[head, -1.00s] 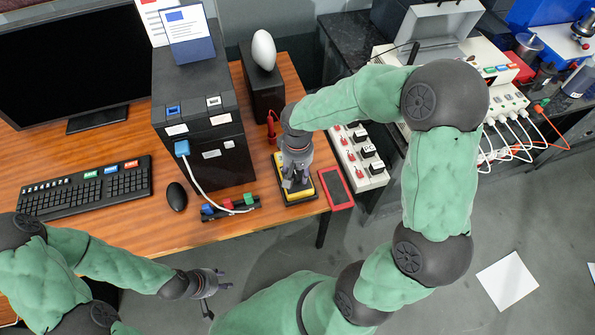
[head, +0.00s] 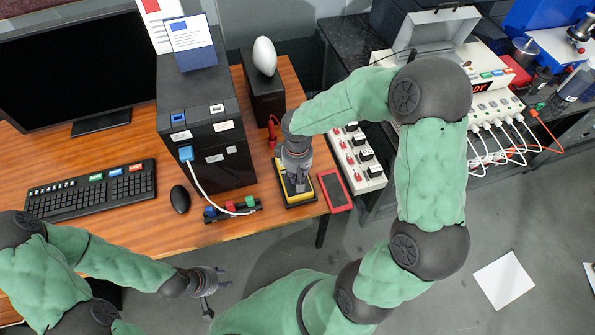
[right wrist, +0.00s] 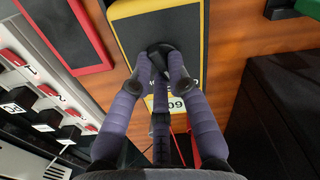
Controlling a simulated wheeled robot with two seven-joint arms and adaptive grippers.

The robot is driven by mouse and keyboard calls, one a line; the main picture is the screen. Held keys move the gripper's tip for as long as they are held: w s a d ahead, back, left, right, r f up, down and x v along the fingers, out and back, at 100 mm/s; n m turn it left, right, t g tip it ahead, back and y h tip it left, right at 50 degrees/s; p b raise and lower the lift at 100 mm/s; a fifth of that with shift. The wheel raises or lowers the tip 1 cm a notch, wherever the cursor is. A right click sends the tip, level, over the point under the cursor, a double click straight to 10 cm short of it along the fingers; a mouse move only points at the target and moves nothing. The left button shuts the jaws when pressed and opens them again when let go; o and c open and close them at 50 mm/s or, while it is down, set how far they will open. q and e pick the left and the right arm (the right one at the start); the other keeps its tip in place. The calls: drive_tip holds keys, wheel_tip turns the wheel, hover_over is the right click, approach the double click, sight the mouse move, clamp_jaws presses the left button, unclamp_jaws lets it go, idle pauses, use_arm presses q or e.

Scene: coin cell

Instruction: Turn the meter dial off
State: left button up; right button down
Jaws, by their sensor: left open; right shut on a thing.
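The meter (head: 297,200) is a dark box with a yellow edge lying on the wooden desk near its front right corner. In the right wrist view the meter (right wrist: 188,28) shows its dark face, a round black dial (right wrist: 160,50) and a small display partly hidden behind my fingers. My right gripper (head: 297,188) points down over the meter; in the right wrist view its fingertips (right wrist: 160,62) are closed around the dial. The dial's pointer direction is hidden. My left gripper (head: 218,282) is open and empty in front of the desk, away from the meter.
A red-framed tray (head: 335,190) lies right of the meter. A strip of switches (head: 358,160) stands beyond it. Left are a rack of colored pieces (head: 232,210), a black tower (head: 205,140), a mouse (head: 180,199) and a keyboard (head: 90,190).

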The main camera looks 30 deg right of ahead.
drive_tip(key=n+p, duration=0.3)
drive_tip(key=n, duration=0.1)
drive_tip(key=shift+w+n, duration=0.1)
drive_tip(key=shift+n, duration=0.3)
idle(0.4)
drive_tip(key=c, duration=1.2)
unclamp_jaws()
wheel_tip(320, 180, up, 12)
